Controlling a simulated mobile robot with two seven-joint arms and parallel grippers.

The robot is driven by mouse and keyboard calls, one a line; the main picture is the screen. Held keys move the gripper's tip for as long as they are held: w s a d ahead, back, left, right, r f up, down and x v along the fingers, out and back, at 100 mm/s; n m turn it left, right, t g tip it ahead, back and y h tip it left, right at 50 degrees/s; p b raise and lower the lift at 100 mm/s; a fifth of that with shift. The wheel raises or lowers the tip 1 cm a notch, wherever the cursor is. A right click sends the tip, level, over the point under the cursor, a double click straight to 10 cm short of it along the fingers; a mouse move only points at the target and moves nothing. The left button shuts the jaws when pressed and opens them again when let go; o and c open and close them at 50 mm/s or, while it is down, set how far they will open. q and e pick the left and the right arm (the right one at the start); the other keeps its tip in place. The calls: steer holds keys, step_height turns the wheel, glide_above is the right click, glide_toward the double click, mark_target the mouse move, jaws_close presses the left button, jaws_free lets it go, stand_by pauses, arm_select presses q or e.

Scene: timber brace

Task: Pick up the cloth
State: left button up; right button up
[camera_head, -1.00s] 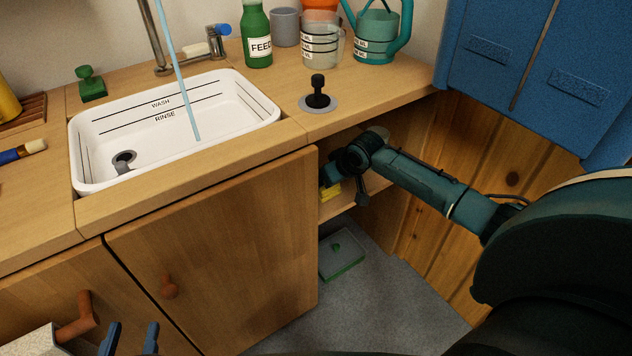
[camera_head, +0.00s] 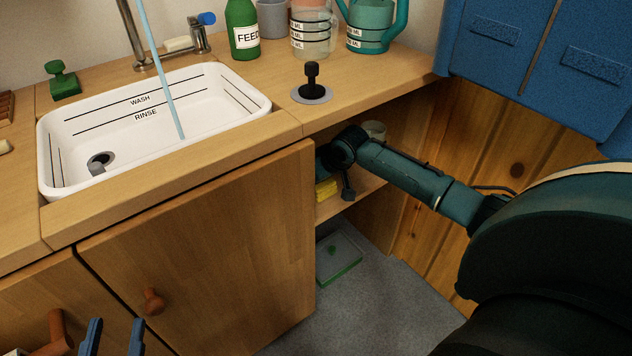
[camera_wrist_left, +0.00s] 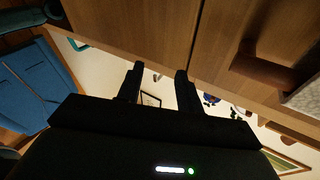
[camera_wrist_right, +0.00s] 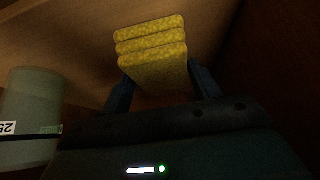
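The cloth is a yellow folded stack in the right wrist view (camera_wrist_right: 152,50), and a small part of it shows on the cabinet shelf in the head view (camera_head: 326,188). My right gripper (camera_wrist_right: 162,78) reaches into the open space under the counter. Its fingers stand apart, one on each side of the cloth's near end; I cannot tell whether they touch it. In the head view its fingers are mostly hidden by its wrist. My left gripper (camera_head: 112,335) is open and empty at the lower left, in front of the cabinet doors; it also shows in the left wrist view (camera_wrist_left: 159,82).
A pale container (camera_wrist_right: 30,110) stands beside my right gripper on the shelf. A closed cabinet door (camera_head: 215,250) borders the opening on the left. A grey and green tray (camera_head: 338,258) lies on the floor below. The sink (camera_head: 150,120) and bottles are on the counter above.

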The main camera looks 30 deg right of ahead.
steer(key=c, duration=0.5)
arm_select(q)
steer(key=shift+r, duration=0.1)
arm_select(e)
steer(key=shift+o, duration=0.2)
steer(key=shift+r, duration=0.1)
